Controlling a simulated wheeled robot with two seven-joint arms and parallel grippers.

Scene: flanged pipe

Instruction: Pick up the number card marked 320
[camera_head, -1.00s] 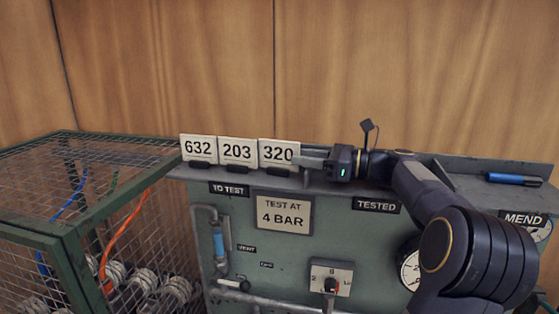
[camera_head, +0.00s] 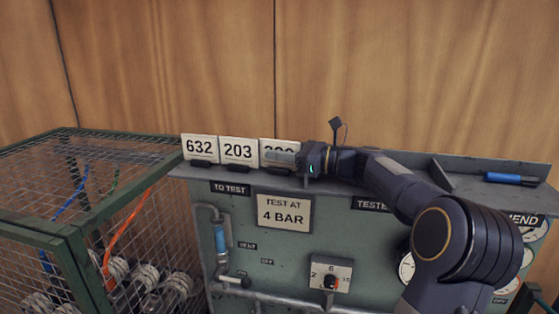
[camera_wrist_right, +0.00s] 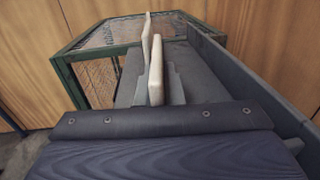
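The number card marked 320 (camera_head: 279,144) stands on the ledge of the green test bench, at the right end of a row of three cards. Its digits are mostly hidden behind my right gripper (camera_head: 283,157), which reaches in from the right with a light grey finger across the card's front. In the right wrist view the nearest card (camera_wrist_right: 156,78) shows edge-on, with grey finger-like parts close on both sides. I cannot tell whether they press on it. My left gripper is not in view.
The 203 card (camera_head: 238,150) and the 632 card (camera_head: 199,147) stand close to the left. A green mesh cage (camera_head: 66,229) is at the left. A blue cylinder (camera_head: 503,178) lies on the ledge at the right. A wooden wall is behind.

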